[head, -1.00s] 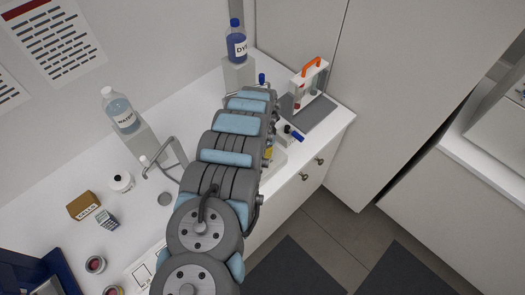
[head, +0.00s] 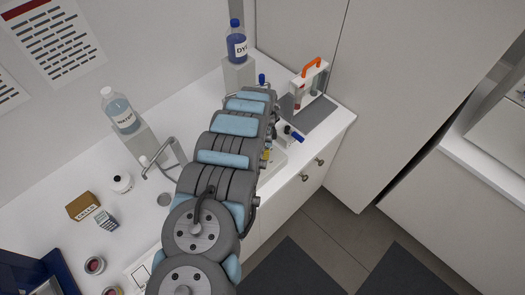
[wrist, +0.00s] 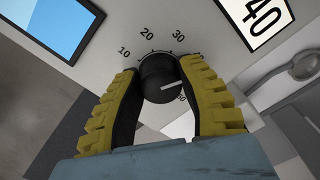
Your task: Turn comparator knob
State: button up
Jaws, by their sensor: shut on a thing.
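The comparator knob (wrist: 158,80) is a round black dial with a white pointer line, in the middle of the wrist view. It sits on a pale panel (wrist: 125,28) marked with a scale from 10 upward. The pointer aims to the right, a little upward in the picture. My gripper (wrist: 160,85) has its yellow-padded black fingers on both sides of the knob and is shut on it. In the head view my arm hides the gripper and the knob.
A blue screen (wrist: 62,22) and a card reading 40 (wrist: 258,18) are close to the knob. In the head view, a dye bottle (head: 237,42), a water bottle (head: 119,112) and an orange-handled rack (head: 309,82) stand around my arm. The floor at right is clear.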

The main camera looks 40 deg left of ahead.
jog(key=o, duration=1.2)
jog(key=shift+s, duration=0.1)
jog(key=shift+r, duration=0.15)
jog(key=shift+r, duration=5.8)
